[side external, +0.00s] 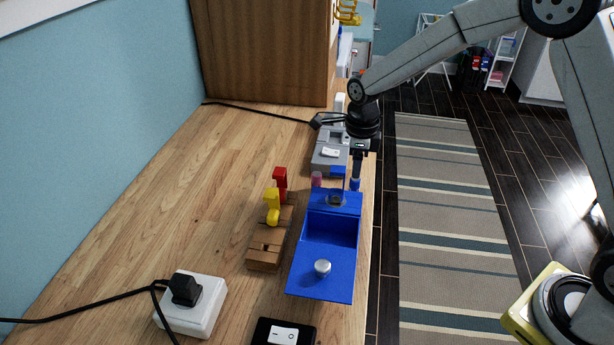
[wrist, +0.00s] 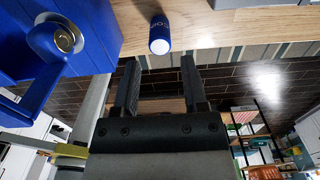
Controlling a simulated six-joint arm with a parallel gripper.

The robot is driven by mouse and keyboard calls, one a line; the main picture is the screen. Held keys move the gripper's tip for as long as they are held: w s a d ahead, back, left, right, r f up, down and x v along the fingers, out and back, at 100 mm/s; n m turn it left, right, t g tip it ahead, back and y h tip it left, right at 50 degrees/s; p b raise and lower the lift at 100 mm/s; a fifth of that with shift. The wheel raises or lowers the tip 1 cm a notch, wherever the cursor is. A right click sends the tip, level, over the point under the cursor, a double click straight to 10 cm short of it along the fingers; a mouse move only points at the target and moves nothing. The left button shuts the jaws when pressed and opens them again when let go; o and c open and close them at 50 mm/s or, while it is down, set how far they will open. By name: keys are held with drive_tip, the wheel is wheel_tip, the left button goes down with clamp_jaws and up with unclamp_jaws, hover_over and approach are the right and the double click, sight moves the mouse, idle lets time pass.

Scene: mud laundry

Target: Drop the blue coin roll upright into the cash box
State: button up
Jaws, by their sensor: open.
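The blue coin roll (side external: 355,185) stands on the wooden table near its right edge, just beyond the cash box. In the wrist view the roll (wrist: 160,36) shows a pale end and white lettering, ahead of the fingertips and roughly midway between them. My gripper (side external: 357,172) is above the roll in the side view, pointing down. In the wrist view my gripper (wrist: 159,72) has its fingers apart with nothing between them. The blue cash box (side external: 343,205) has an open compartment and a flat blue panel with a silver knob; part of the box (wrist: 95,30) fills the wrist view's upper left.
A pink roll (side external: 317,180) stands left of the blue roll. A grey device (side external: 327,158) lies behind. A wooden block (side external: 264,259) with red and yellow pieces stands left of the box. A white socket block (side external: 194,308) with a cable is front left. The left tabletop is clear.

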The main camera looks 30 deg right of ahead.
drive_tip(key=shift+f, duration=2.1)
clamp_jaws()
drive_tip(key=shift+r, duration=0.15)
drive_tip(key=shift+r, duration=2.9)
